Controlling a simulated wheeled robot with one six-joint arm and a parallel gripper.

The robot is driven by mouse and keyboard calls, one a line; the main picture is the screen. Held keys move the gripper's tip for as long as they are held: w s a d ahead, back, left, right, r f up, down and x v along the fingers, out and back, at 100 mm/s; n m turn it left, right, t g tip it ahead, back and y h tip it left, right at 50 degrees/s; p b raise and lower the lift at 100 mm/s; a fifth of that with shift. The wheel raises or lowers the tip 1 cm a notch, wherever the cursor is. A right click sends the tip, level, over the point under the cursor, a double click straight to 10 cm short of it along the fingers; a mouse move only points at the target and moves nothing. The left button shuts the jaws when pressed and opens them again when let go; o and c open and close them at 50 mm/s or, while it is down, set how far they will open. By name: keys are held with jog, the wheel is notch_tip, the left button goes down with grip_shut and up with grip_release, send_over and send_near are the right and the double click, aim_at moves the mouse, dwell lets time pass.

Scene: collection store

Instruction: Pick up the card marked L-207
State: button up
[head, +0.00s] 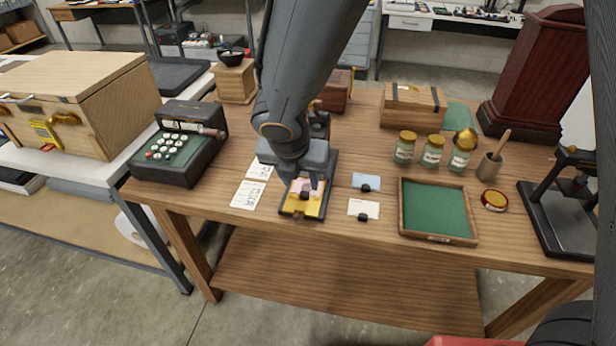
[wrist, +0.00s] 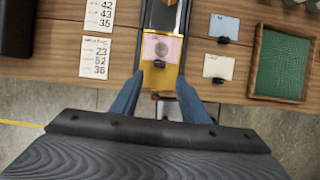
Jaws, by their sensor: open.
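Three small cards with black clips show, their markings too small to read, so I cannot tell which is L-207. A pink card (wrist: 162,45) lies on the yellow plate (wrist: 178,82) of a dark stand (head: 319,212). A pale blue card (head: 366,178) and a cream card (head: 361,206) lie on the table to its right; the wrist view also shows the blue card (wrist: 224,24) and cream card (wrist: 218,66). My gripper (head: 304,184) is open over the stand. In the wrist view its fingertips (wrist: 158,84) are on either side of the yellow plate, empty.
A green-lined tray (head: 438,238) is right of the cards, with jars (head: 432,153) behind. Number sheets (head: 247,196) and a dark keyed machine (head: 178,145) are at left. A black press (head: 555,215) stands at far right. The table's front edge is close.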

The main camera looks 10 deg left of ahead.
aim_at(304, 196)
jog(key=b+x, duration=0.1)
jog(key=x, duration=0.6)
jog(key=shift+f, duration=0.4)
grip_shut()
